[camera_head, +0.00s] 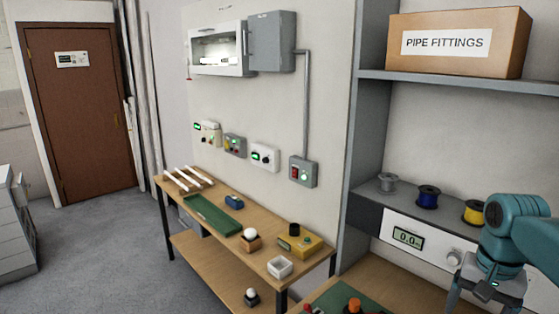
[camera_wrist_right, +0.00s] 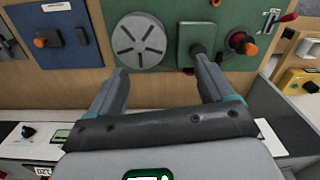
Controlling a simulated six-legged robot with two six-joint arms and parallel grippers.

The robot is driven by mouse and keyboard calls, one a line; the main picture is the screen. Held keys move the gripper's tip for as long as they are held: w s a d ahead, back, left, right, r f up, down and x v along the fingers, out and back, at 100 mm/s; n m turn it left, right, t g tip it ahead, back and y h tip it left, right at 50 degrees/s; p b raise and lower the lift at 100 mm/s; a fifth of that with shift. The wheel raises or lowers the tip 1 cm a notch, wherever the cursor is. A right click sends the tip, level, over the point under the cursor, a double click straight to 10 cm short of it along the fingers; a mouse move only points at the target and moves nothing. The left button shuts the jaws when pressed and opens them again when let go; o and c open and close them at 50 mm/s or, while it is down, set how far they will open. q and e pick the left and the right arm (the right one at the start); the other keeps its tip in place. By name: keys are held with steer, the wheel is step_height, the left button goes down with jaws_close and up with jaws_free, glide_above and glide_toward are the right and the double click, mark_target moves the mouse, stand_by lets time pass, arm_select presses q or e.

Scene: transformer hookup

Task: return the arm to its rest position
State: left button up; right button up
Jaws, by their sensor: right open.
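My right arm (camera_head: 520,235) comes in from the right edge of the head view, teal and bent, in front of the grey shelf unit. Its gripper (camera_head: 484,300) points down at the bottom right, partly cut off by the frame. In the right wrist view the gripper (camera_wrist_right: 160,68) is open with nothing between its two fingers. Beyond the fingertips is a green panel (camera_wrist_right: 165,62) with a grey slotted disc (camera_wrist_right: 139,40) and orange-topped parts. I cannot tell whether the fingers touch it. My left gripper is not in view.
A wooden bench (camera_head: 215,226) with several small devices stands along the wall. Shelves hold a PIPE FITTINGS box (camera_head: 455,42) and wire spools (camera_head: 428,197). A blue panel (camera_wrist_right: 57,35) is beside the green one.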

steer(key=w+a+f+n+y, duration=0.1)
steer(key=w+a+f, duration=0.1)
steer(key=f, duration=0.4)
steer(key=w+a+f+n, duration=0.1)
steer(key=w+a+f, duration=0.15)
steer(key=f, duration=0.35)
steer(key=s+a+f+n+y, duration=0.1)
steer(key=s+a+f, duration=0.1)
steer(key=a+f, duration=0.5)
steer(key=s+a+f+n+y, duration=0.15)
steer(key=a+f, duration=0.25)
steer(key=f, duration=0.5)
steer(key=s+a+f+n+b, duration=0.1)
steer(key=s+a+f, duration=0.55)
steer(key=s, duration=0.25)
steer(key=s+a+f+n, duration=0.1)
steer(key=s+a+f, duration=0.4)
steer(key=s+f, duration=0.3)
arm_select(q)
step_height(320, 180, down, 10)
steer(key=b, duration=0.9)
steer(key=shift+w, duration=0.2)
arm_select(e)
step_height(320, 180, down, 8)
steer(key=shift+d+r, duration=0.15)
steer(key=shift+r, duration=0.05)
steer(key=shift+s+y, duration=0.15)
steer(key=shift+y, duration=0.1)
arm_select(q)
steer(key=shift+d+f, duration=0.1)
